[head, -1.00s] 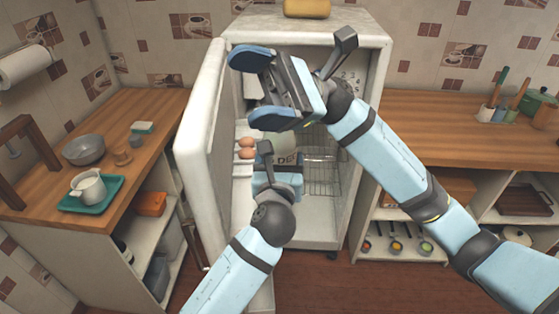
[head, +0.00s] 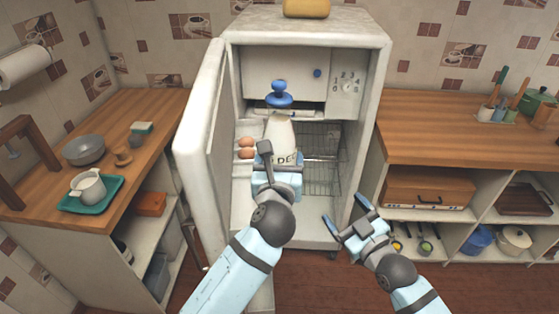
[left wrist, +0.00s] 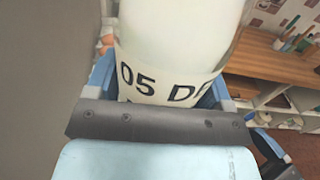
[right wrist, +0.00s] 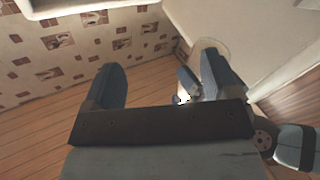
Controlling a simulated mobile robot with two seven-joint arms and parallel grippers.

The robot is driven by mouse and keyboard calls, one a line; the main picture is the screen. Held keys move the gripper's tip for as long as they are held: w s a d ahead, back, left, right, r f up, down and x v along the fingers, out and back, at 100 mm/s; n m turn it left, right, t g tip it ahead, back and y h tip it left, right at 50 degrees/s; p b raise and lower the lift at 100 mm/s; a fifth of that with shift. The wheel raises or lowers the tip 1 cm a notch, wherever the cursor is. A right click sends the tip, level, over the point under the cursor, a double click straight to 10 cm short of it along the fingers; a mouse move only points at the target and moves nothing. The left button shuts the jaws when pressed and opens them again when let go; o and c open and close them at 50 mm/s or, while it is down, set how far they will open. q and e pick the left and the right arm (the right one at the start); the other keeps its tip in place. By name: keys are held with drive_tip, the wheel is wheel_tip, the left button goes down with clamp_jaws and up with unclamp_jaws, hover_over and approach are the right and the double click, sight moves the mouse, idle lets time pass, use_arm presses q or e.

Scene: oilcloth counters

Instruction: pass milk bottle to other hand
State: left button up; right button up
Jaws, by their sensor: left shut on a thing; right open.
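The milk bottle (head: 281,134), white with a blue cap (head: 279,97) and dark lettering, stands upright in front of the open fridge. My left gripper (head: 278,180) is shut on its lower body; the bottle (left wrist: 175,45) fills the space between the fingers in the left wrist view. The left fingertips are partly hidden by the bottle and wrist. My right gripper (head: 346,212) is open and empty, lower and to the right of the bottle, apart from it. Its spread fingers (right wrist: 165,78) show nothing held in the right wrist view.
The fridge (head: 362,60) has its door (head: 203,135) open to the left, with eggs (head: 246,148) and a wire rack (head: 322,160) inside. A counter with a teal tray (head: 108,193) is at the left. Another wooden counter (head: 450,125) with shelves is at the right.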

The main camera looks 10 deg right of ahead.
drive_tip(key=s+a+f+m+g+h, duration=0.1)
drive_tip(key=s+a+f+m+g, duration=0.1)
drive_tip(key=s+f, duration=0.7)
drive_tip(key=s+a+f+m+g+h, duration=0.1)
drive_tip(key=s+f+g, duration=0.4)
drive_tip(key=f, duration=0.8)
drive_tip(key=s+a+m, duration=0.1)
drive_tip(key=s, duration=0.2)
drive_tip(key=shift+s+a+f, duration=0.15)
drive_tip(key=shift+s+f, duration=0.15)
drive_tip(key=shift+s, duration=0.1)
